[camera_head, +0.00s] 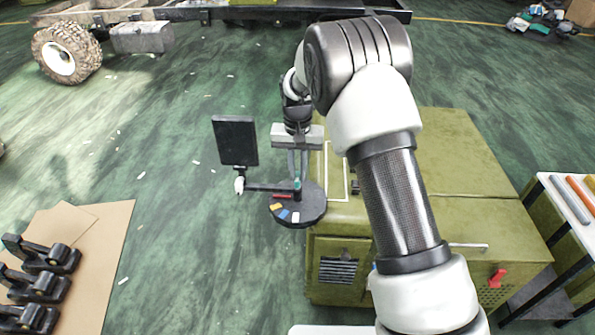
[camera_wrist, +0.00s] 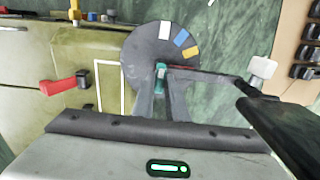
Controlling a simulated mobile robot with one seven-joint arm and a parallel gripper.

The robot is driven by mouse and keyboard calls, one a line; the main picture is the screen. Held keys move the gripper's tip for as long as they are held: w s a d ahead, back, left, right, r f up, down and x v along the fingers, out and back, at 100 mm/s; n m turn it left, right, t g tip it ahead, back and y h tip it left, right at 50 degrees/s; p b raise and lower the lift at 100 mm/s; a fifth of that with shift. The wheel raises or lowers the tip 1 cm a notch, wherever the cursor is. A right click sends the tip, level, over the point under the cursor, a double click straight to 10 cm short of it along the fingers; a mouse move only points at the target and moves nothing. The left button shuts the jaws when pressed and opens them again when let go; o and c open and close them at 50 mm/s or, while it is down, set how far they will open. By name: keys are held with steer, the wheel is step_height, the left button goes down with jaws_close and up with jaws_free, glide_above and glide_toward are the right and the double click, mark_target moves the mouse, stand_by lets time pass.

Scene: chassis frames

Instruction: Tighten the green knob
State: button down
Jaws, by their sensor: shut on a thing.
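The green knob (camera_head: 297,184) is a small teal-green piece near the centre of a dark round plate (camera_head: 313,208). The plate carries white, blue and yellow patches, and a red strip lies beside the knob. My gripper (camera_head: 297,178) reaches down over the plate, its two fingers shut on the knob from either side. In the wrist view the knob (camera_wrist: 161,72) shows between the fingertips (camera_wrist: 161,80), and the fingers hide part of its sides. A dark bar runs out from the knob's area to a post with a white end (camera_head: 239,185).
A dark flat panel (camera_head: 235,141) stands close left of my gripper. The olive cabinet (camera_head: 465,150) is at right, with a red handle (camera_head: 497,277). Black brackets (camera_head: 37,285) lie on a brown board at lower left. Green floor is open behind.

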mark_target(298, 176)
steer(key=c, duration=1.8)
jaws_free()
steer(key=shift+o, duration=0.2)
steer(key=shift+r, duration=0.1)
step_height(298, 176, up, 17)
steer(key=p, duration=0.1)
steer(key=shift+r, duration=0.15)
